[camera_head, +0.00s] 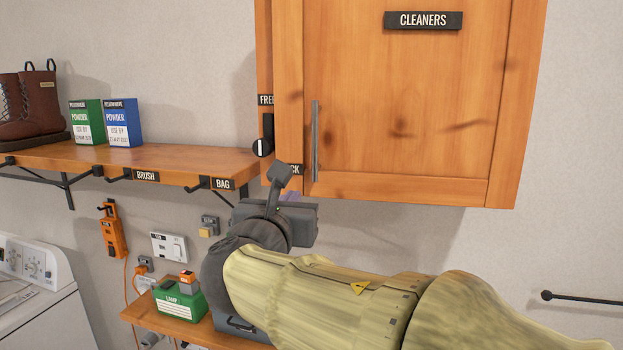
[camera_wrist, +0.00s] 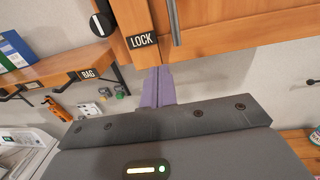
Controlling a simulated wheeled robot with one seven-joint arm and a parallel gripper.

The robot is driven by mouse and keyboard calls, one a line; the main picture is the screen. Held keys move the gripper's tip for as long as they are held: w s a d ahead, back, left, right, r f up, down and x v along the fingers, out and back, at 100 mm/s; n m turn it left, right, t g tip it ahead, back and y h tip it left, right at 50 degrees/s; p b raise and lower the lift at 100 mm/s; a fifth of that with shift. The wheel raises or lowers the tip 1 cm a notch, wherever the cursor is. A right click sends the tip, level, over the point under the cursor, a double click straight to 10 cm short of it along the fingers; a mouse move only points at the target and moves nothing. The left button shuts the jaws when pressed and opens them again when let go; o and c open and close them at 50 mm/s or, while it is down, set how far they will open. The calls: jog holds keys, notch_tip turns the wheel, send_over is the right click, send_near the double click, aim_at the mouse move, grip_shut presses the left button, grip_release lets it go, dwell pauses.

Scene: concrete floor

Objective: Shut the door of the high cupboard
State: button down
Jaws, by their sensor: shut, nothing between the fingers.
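The high cupboard is wooden, with a door (camera_head: 400,110) marked CLEANERS and a vertical grey handle (camera_head: 315,140) near its left edge. The handle also shows at the top of the wrist view (camera_wrist: 173,22). A narrow wooden strip (camera_head: 265,60) left of the door carries a black knob (camera_head: 264,136) and the FREE and LOCK labels, partly hidden by the door in the head view. I cannot tell how wide any gap is. My gripper (camera_wrist: 159,72) has purple fingers, shut and empty, just below the cupboard's lower left corner. In the head view my wrist mostly hides them.
A wooden shelf (camera_head: 190,160) with boots (camera_head: 30,105), two powder boxes (camera_head: 105,122) and hooks runs left of the cupboard. Below are wall sockets, a green lamp box (camera_head: 180,303) on a low shelf and a white machine (camera_head: 35,290). The wall right of the cupboard is mostly bare.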

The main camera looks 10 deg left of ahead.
aim_at(305, 182)
jog(key=w+p, duration=0.3)
jog(key=w, duration=0.4)
jog(key=shift+w, duration=0.2)
